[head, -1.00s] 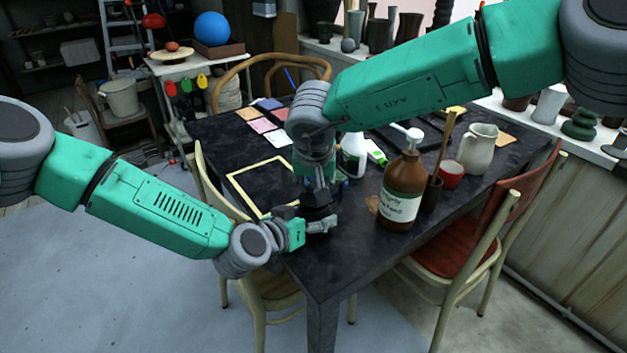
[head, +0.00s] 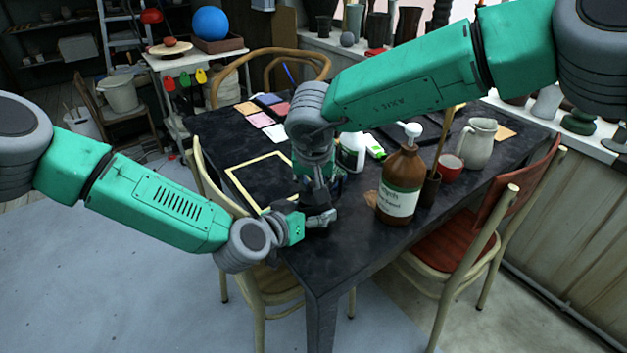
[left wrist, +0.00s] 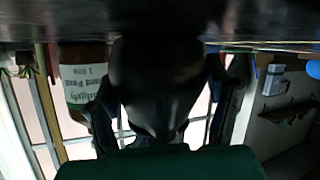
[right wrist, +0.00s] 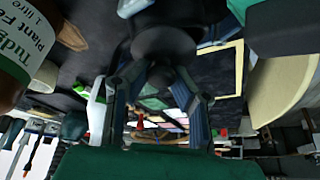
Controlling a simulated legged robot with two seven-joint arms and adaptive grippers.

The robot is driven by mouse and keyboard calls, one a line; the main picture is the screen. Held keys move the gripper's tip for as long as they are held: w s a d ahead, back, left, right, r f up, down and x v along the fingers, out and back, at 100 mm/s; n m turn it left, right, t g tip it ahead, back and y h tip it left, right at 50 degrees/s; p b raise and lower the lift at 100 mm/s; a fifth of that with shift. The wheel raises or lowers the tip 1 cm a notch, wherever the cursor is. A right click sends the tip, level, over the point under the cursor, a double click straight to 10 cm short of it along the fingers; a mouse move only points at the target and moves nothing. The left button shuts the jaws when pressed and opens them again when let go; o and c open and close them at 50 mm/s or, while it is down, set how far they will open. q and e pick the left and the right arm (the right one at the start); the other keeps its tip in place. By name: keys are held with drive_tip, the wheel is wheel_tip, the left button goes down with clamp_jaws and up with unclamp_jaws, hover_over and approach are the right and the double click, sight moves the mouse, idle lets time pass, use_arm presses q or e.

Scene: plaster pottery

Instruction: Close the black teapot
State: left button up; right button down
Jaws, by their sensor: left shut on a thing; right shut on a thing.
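The black teapot (head: 318,207) stands near the table's front corner, mostly hidden by my grippers in the head view. My left gripper (head: 320,219) is shut on it from the left, low down. In the left wrist view its dark rounded body (left wrist: 160,85) fills the space between the fingers (left wrist: 165,110). My right gripper (head: 316,192) points down from above, directly over the teapot. In the right wrist view its fingers (right wrist: 158,95) are shut on a small dark piece, seemingly the lid (right wrist: 160,76), at the dark round form. Whether the lid is seated I cannot tell.
A brown pump bottle (head: 401,185) stands close to the right of the grippers, with a red cup (head: 450,168) and pale jug (head: 479,143) beyond. A pale frame (head: 240,185) lies to the left. Chairs flank the dark table (head: 340,262).

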use_arm(q)
drive_tip(key=shift+s+f, duration=0.1)
drive_tip(key=shift+f, duration=0.05)
use_arm(e)
drive_tip(key=shift+f, duration=0.2)
drive_tip(key=c, duration=1.3)
unclamp_jaws()
drive_tip(key=shift+c, duration=0.2)
drive_tip(key=v, duration=1.2)
use_arm(q)
drive_tip(key=o, duration=1.8)
drive_tip(key=shift+c, duration=0.2)
use_arm(e)
drive_tip(key=shift+f, duration=0.1)
